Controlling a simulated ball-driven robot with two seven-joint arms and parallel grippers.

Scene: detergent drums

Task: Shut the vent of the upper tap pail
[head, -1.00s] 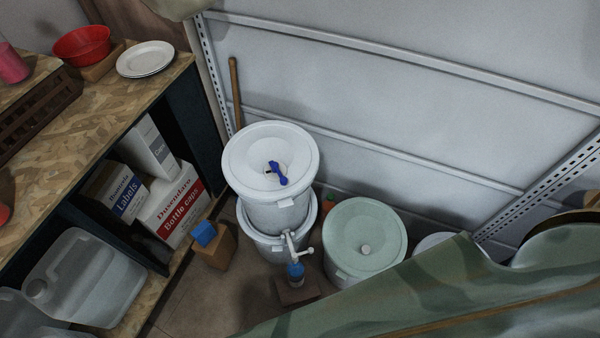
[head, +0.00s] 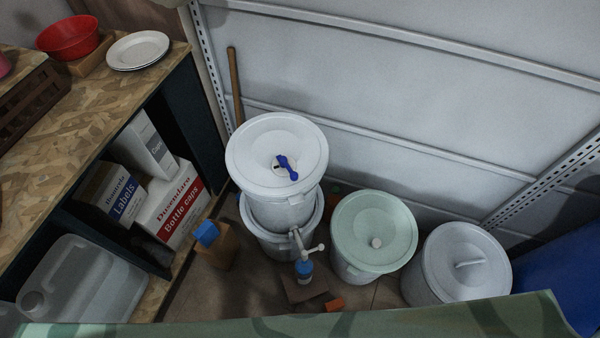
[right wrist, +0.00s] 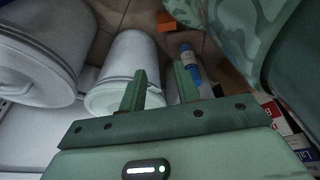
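The upper tap pail (head: 281,203) is white and stands stacked on a lower white pail (head: 254,238) in the head view. Its round white lid (head: 255,150) carries a blue vent lever (head: 288,168) near the middle, lying across a small opening with a dark spot in it. I cannot tell whether the vent is open or shut. My right gripper (right wrist: 160,88) shows in the right wrist view with its two green fingers apart and nothing held between them. It is out of the head view, and no vent shows near its fingers. My left gripper is not in view.
A pale green lidded pail (head: 374,232) and a white lidded pail (head: 466,264) stand to the right. A white tap (head: 303,244) sticks out in front of the stack above a blue-labelled bottle (head: 304,268). A wooden handle (head: 235,85) leans behind. Shelving with boxes (head: 173,207) stands left.

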